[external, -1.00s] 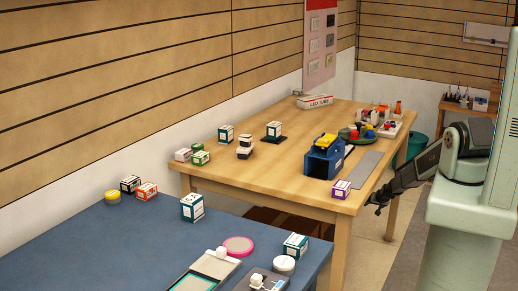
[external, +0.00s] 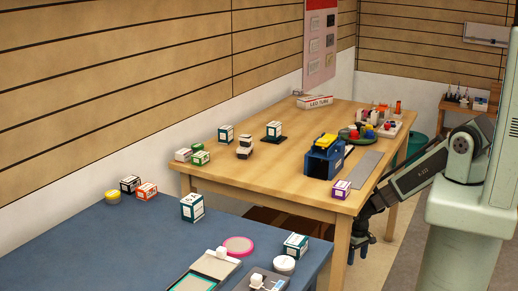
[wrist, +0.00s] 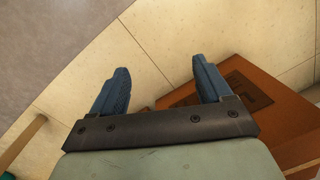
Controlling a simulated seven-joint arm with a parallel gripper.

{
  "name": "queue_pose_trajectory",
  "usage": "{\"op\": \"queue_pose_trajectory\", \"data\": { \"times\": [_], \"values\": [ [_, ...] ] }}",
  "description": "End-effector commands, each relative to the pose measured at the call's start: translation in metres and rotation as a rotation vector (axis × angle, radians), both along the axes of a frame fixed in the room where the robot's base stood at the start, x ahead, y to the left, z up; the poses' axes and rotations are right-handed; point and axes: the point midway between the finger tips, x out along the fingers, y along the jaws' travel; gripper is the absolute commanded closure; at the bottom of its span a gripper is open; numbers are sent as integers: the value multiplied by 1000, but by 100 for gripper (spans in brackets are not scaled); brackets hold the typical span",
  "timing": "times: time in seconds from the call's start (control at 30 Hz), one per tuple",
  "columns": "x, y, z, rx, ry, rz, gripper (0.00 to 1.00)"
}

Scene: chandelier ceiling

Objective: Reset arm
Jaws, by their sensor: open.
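My gripper (external: 358,252) hangs low beside the wooden table's right front leg, below the tabletop, pointing down. In the wrist view my gripper (wrist: 158,88) is open, with its two blue fingers wide apart and nothing between them. Beneath it the wrist view shows pale floor tiles (wrist: 165,40) and a brown box or mat (wrist: 270,110) with a dark patch, partly hidden behind the right finger.
The wooden table (external: 290,190) holds a blue device with a yellow top (external: 325,155), a purple-marked box (external: 341,189) and several small boxes. A blue table (external: 120,240) stands in front with more boxes. A teal bin (external: 416,146) is behind my arm.

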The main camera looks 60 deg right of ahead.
Motion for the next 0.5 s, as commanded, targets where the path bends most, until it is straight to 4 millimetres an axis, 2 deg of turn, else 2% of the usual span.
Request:
{"op": "queue_pose_trajectory", "data": {
  "times": [0.03,0.2,0.3,0.5],
  "values": [
    [-16,19,7,11,41,44,22],
    [-62,64,24,39,184,172,22],
    [-90,85,36,49,269,245,22],
    [-139,111,59,52,416,364,22]
  ]
}}
